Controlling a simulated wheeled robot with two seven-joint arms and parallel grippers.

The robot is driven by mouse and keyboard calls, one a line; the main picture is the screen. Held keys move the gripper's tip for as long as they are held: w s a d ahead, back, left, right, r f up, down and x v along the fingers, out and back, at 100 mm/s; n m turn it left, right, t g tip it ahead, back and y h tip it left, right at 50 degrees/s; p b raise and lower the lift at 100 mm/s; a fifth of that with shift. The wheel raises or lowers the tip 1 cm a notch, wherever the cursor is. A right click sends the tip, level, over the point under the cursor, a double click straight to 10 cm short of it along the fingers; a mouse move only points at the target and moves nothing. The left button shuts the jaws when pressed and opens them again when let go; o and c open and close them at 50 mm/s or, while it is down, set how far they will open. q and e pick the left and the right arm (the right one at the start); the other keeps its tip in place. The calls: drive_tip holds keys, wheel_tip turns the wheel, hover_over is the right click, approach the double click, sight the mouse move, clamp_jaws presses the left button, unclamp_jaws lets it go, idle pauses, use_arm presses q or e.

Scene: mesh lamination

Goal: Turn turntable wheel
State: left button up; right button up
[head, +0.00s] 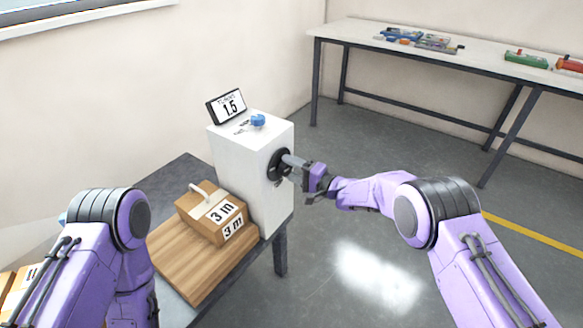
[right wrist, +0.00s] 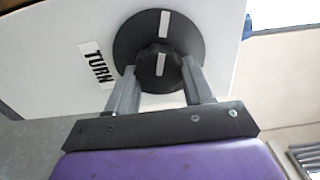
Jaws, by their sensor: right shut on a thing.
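The turntable wheel (right wrist: 186,42) is a black disc with a smaller ribbed knob (right wrist: 160,68) at its centre. It sits on the side of a white box (head: 245,190), beside a label reading TURN (right wrist: 96,66). White marks on disc and knob look roughly in line in the right wrist view. My right gripper (head: 291,163) is shut on the knob, one finger on each side, as the right wrist view (right wrist: 160,82) shows. In the head view my gripper partly hides the wheel (head: 275,162). My left arm shows at the lower left, but its gripper is not visible.
A display reading 1.5 (head: 229,106) and a blue knob (head: 258,120) are on top of the box. A long table (head: 350,35) with tools stands at the back right. Open floor lies between.

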drive_tip(key=m, duration=0.4)
drive_tip(key=shift+m, duration=0.3)
drive_tip(key=m, duration=0.3)
drive_tip(key=shift+m, duration=0.4)
drive_tip(key=m, duration=0.3)
drive_tip(key=shift+a+p, duration=0.1)
drive_tip(key=shift+p, duration=0.3)
drive_tip(key=shift+s+f+m, duration=0.1)
drive_tip(key=shift+m, duration=1.3)
drive_tip(key=shift+p, duration=0.3)
drive_tip(key=o, duration=1)
drive_tip(key=shift+a+f, duration=0.1)
drive_tip(key=shift+o, duration=0.2)
